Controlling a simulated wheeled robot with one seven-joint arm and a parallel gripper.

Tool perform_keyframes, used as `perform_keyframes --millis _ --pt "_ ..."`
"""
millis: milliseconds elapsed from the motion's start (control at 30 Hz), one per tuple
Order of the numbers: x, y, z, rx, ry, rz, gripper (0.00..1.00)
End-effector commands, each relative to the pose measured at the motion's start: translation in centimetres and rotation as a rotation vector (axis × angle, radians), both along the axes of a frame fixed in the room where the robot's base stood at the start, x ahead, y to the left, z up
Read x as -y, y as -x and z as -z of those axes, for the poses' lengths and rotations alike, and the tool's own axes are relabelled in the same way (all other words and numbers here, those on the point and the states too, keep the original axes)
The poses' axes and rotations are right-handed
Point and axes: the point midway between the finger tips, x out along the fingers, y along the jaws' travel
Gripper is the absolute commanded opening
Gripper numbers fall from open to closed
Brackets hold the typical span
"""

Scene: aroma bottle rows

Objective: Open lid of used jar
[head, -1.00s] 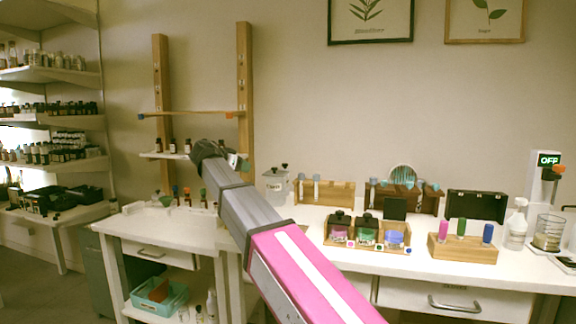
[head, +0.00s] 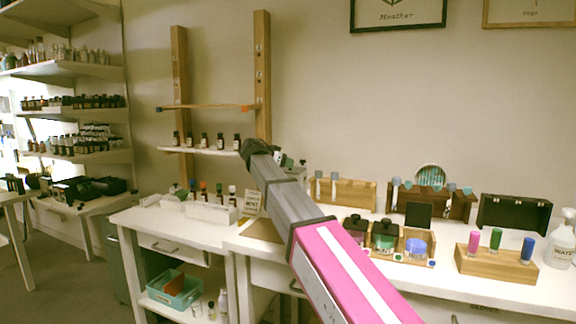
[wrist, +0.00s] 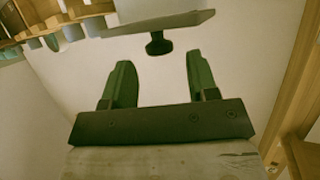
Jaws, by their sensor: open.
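In the wrist view the jar's lid (wrist: 150,24) shows as a flat grey plate with a dark knob (wrist: 158,43) on it. My gripper (wrist: 159,58) is open, with its two green fingers apart and nothing between them. The knob lies just beyond the fingertips, roughly midway between them; I cannot tell the exact gap. In the head view my gripper (head: 288,159) is at the end of my arm, near a small dark knob (head: 302,162). My arm hides most of the jar there, and its label cannot be read.
A wooden rack with grey-blue caps (head: 345,196) stands close right of the jar, and also shows in the wrist view (wrist: 72,14). A wooden box of bottles (head: 393,253) and a block with coloured vials (head: 495,262) stand further right. White trays (head: 210,213) are at left.

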Motion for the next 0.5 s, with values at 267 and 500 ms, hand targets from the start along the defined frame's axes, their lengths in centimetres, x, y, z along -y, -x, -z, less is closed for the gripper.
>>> perform_keyframes --millis 267,500 --pt "1.5 -1.7 0.9 0.0 0.0 0.0 0.54" --pt "1.6 -1.8 1.0 0.0 0.0 -0.001 0.54"
